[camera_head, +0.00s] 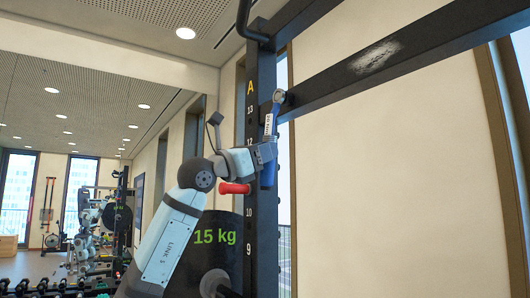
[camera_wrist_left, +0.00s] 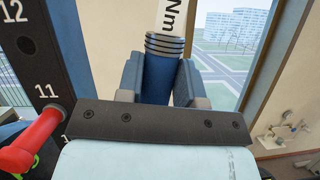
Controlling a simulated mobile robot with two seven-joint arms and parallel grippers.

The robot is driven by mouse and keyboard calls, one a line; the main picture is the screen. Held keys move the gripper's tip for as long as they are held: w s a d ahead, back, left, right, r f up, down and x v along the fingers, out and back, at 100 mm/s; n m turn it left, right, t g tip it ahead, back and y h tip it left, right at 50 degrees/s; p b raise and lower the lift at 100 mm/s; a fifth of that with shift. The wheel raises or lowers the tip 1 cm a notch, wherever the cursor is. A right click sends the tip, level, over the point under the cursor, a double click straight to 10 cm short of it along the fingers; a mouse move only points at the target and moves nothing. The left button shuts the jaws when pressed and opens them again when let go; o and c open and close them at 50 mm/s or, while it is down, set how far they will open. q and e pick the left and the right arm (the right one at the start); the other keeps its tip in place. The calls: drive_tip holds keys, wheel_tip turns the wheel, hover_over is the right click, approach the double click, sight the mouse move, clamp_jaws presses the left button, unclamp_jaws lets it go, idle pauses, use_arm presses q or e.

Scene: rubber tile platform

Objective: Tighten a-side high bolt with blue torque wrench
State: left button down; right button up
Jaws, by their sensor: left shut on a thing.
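The blue torque wrench (camera_head: 268,177) stands near upright in my left gripper (camera_head: 266,153), its head up and its blue handle end below the fingers. In the left wrist view the fingers of the gripper (camera_wrist_left: 162,85) are shut around the wrench's blue grip (camera_wrist_left: 163,72), below a white "Nm" scale. The wrench's round head (camera_head: 279,96) is at the joint between the A-marked upright (camera_head: 253,130) and the dark crossbeam (camera_head: 400,58). The high bolt cannot be made out apart from this head, and whether the head is seated on it cannot be told. My right gripper is out of view.
A red-handled pin (camera_head: 235,188) sticks out of the upright just below my left gripper; it also shows in the left wrist view (camera_wrist_left: 30,145). A 15 kg plate (camera_head: 222,238) hangs lower left. A window and pale wall lie behind. Racks stand far left.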

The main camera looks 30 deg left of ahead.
use_arm(q)
drive_tip(key=shift+w, duration=0.25)
idle(0.5)
drive_tip(key=shift+a, duration=0.1)
drive_tip(key=shift+w+a+r+m+h, duration=0.15)
drive_tip(key=shift+a+m+h, duration=0.15)
drive_tip(key=shift+m, duration=0.2)
drive_tip(key=shift+w+a+r+m+g+h, duration=0.2)
drive_tip(key=shift+a+m+g+h, duration=0.1)
drive_tip(key=shift+a+m, duration=0.25)
drive_tip(key=shift+w+a+r+m+g+h, duration=0.15)
drive_tip(key=shift+a+m+g, duration=0.2)
drive_tip(key=shift+m, duration=0.45)
drive_tip(key=shift+w+a+r+m+g+h, duration=0.1)
drive_tip(key=shift+w+a+m+g+h, duration=0.15)
drive_tip(key=shift+a+m, duration=0.3)
idle(0.5)
drive_tip(key=shift+a+r+m, duration=0.1)
drive_tip(key=shift+r+m, duration=0.05)
drive_tip(key=shift+m, duration=0.25)
drive_tip(key=shift+w+a+r+m+g+h, duration=0.25)
drive_tip(key=shift+a+m+g+h, duration=0.1)
drive_tip(key=shift+m, duration=0.2)
drive_tip(key=shift+w+a+r+m+g+h, duration=0.1)
drive_tip(key=shift+a+r+m+g+h, duration=0.2)
drive_tip(key=shift+m, duration=0.25)
